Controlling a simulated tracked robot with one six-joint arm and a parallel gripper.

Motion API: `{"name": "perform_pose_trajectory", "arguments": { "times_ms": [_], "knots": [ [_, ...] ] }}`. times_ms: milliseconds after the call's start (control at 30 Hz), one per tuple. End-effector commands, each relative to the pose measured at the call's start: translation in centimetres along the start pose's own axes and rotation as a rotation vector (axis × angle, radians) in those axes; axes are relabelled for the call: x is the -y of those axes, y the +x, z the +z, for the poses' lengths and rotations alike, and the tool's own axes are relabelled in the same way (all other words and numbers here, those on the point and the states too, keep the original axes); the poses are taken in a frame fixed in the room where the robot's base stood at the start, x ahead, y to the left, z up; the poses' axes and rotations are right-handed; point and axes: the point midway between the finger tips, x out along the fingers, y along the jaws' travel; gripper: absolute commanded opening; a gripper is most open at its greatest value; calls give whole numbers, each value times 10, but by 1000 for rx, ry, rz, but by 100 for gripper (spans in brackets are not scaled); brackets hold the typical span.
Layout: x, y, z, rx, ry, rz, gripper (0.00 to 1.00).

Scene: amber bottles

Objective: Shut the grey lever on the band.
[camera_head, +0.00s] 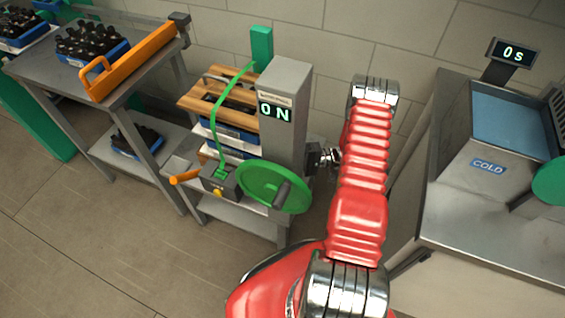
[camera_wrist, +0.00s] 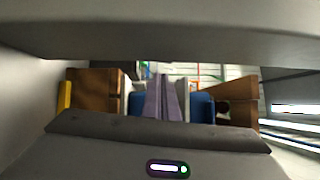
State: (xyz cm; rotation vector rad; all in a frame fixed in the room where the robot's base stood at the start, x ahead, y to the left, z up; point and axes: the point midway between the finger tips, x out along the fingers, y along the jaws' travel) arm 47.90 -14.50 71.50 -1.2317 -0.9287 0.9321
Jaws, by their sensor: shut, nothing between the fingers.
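The green band (camera_head: 216,115) runs from a green post over wooden slats and down to a small grey box (camera_head: 221,181) with a yellow button. A grey curved bar (camera_head: 216,77) shows by the top slats. I cannot tell for certain which grey part is the lever, or how it stands. My gripper (camera_head: 326,157) is right of the grey column, partly hidden behind it and my red arm. In the wrist view two upright grey-mauve pieces, which look like its fingers (camera_wrist: 168,99), are close together in front of brown wood and blue surfaces. It is shut and empty.
The grey column (camera_head: 284,90) reads ON. A green wheel (camera_head: 262,186) and an orange handle (camera_head: 186,177) are in front. A bench with dark bottles (camera_head: 91,39) stands left, and a steel COLD basin (camera_head: 510,115) right. Floor is clear at lower left.

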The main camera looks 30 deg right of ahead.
Motion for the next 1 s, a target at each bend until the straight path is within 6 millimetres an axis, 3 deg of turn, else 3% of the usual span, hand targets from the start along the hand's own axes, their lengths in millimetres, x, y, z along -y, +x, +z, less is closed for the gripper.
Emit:
{"name": "perform_pose_trajectory", "arguments": {
  "times_ms": [400,1000],
  "knots": [
    [0,58,0,0,1,1,0],
    [1,63,0,-7,-8,6,0]
  ]
}}
